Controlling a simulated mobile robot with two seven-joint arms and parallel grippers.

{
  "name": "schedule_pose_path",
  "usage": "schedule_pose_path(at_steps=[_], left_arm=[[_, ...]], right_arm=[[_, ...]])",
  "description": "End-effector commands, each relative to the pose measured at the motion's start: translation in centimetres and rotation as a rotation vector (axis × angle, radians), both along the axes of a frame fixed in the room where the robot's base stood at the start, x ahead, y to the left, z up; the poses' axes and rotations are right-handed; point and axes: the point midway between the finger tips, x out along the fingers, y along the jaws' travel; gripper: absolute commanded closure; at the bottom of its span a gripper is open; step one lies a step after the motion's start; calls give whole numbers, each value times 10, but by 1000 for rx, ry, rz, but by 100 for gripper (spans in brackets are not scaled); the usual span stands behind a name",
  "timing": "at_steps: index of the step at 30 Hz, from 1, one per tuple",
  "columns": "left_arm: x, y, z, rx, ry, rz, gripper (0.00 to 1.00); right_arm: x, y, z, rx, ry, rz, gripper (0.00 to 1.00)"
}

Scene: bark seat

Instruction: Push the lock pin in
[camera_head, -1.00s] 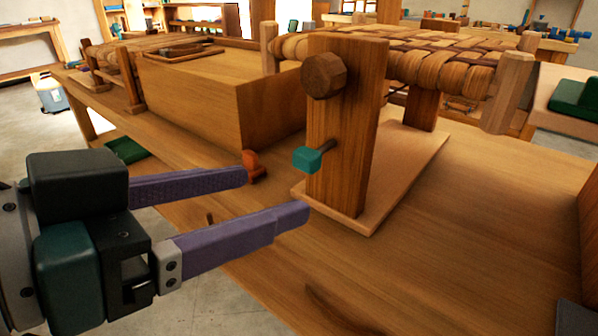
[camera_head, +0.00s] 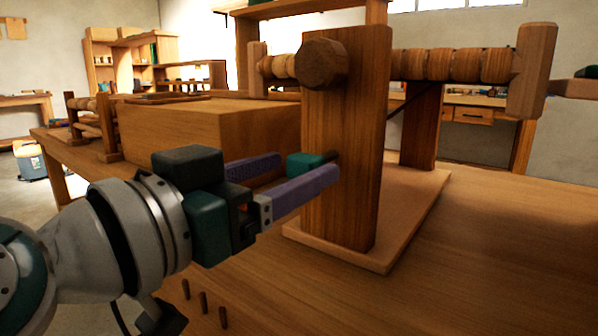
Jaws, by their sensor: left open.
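The lock pin has a teal head (camera_head: 303,165) and sticks out of the left face of the upright wooden post (camera_head: 345,150). A short dark stretch of its shaft shows between the head and the post. My left gripper (camera_head: 308,172) is open, its two purple fingers on either side of the pin head, one behind and one in front. I cannot tell whether either finger touches the head. A faceted wooden knob (camera_head: 321,63) is on the post above the pin. My right gripper does not show.
The post stands on a pale base board (camera_head: 420,222) on the workbench (camera_head: 480,260). A large wooden block (camera_head: 215,125) stands behind my left gripper. Several small pegs (camera_head: 203,302) are at the front. The bench right of the board is clear.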

Motion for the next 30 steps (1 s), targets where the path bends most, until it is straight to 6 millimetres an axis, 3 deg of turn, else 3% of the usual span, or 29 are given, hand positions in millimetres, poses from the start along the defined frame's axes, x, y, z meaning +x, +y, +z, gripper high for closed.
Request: schedule_pose_path(at_steps=[5,13,30], left_arm=[[11,-8,0,0,0,0,28],[11,-9,0,1,1,0,29],[11,-8,0,1,1,0,93]], right_arm=[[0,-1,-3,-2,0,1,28],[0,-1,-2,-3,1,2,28],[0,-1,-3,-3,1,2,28]])
